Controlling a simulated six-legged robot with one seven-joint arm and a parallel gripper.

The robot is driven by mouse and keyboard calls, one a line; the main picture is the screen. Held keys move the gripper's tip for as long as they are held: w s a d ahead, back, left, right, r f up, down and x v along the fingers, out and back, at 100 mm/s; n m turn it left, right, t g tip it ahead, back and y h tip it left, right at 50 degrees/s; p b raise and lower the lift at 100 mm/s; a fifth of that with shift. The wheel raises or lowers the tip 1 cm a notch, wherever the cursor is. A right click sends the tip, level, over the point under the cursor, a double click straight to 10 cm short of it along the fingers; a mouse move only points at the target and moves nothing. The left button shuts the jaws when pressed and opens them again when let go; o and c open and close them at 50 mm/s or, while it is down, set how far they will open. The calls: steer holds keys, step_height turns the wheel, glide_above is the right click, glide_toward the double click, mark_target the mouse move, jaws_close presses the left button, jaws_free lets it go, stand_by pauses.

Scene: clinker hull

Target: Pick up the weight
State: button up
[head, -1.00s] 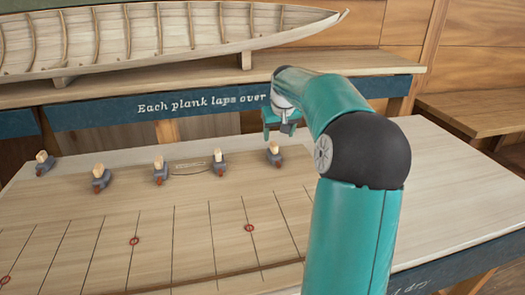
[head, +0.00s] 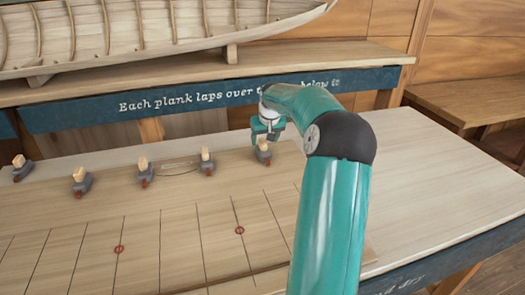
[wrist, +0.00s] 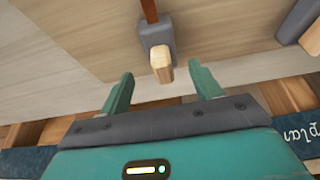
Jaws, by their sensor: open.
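Several grey weights with pale wooden tops stand in a row along the far part of the board. The rightmost weight (head: 263,155) is just below my gripper (head: 267,133), which partly covers it in the head view. In the wrist view, this weight (wrist: 156,32) has a grey body and a wooden top, and its top lies just ahead of the gap between my fingertips (wrist: 160,73). My gripper is open and empty. I cannot tell how high the fingers are above the weight.
Other weights (head: 207,161) stand to the left; one (wrist: 298,20) shows at the right edge of the wrist view. The lined board (head: 180,235) lies on the table. A model hull (head: 150,35) rests on a shelf behind, above a lettered blue rail (head: 190,100). The table's right side (head: 440,185) is clear.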

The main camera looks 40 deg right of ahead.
mark_target(262, 146)
steer(key=shift+x, duration=2.85)
steer(key=shift+w+a+r, duration=0.1)
steer(key=shift+w+a, duration=0.05)
steer(key=shift+w, duration=0.05)
jaws_close()
